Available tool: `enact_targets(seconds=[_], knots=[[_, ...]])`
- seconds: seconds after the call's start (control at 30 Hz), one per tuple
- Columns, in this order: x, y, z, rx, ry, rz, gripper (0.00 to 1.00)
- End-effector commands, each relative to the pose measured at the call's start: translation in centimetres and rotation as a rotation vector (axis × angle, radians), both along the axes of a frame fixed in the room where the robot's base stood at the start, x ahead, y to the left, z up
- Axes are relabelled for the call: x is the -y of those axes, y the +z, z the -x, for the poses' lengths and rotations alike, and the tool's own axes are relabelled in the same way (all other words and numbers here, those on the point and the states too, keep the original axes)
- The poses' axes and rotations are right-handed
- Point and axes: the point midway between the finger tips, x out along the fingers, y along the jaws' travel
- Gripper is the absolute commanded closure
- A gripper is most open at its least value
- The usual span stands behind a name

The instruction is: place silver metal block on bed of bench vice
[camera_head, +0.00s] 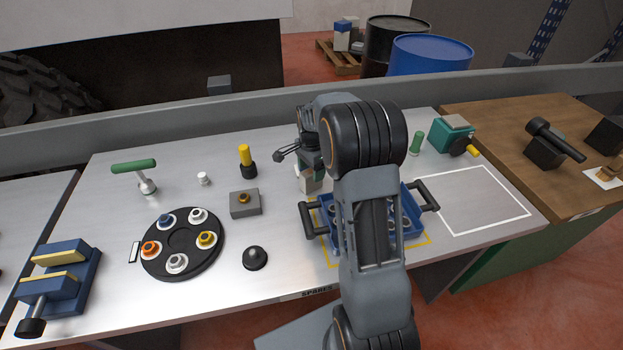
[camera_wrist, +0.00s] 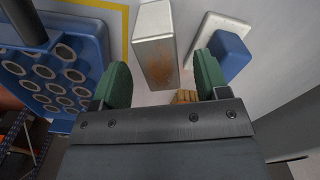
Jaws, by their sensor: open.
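The silver metal block (camera_wrist: 155,35), with a rusty orange patch, lies between and just beyond my fingertips in the wrist view. In the head view, a pale block (camera_head: 312,182) shows beside the blue tray, partly hidden by my arm. My gripper (camera_wrist: 160,82) is open, its green fingers apart on either side of the block, with gaps visible. In the head view my gripper (camera_head: 310,165) is mostly hidden by my wrist. The blue bench vice (camera_head: 60,281) with yellow jaw strips stands at the table's left front, far from my gripper.
A blue tray (camera_head: 412,226) with dark handles sits under my arm. A black round plate (camera_head: 182,240) with several ringed parts, a grey block (camera_head: 245,204) and a black cone (camera_head: 254,258) lie between my arm and the vice. A white-outlined area (camera_head: 475,200) is clear.

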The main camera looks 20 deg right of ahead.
Motion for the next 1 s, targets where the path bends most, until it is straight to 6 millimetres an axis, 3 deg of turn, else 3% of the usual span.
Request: enact_targets(seconds=[0.37, 1.0], knots=[[-0.03, -0.75, 0.0, 0.001, 0.001, 0.001, 0.33], [-0.03, -0.72, 0.0, 0.001, 0.001, 0.001, 0.94]])
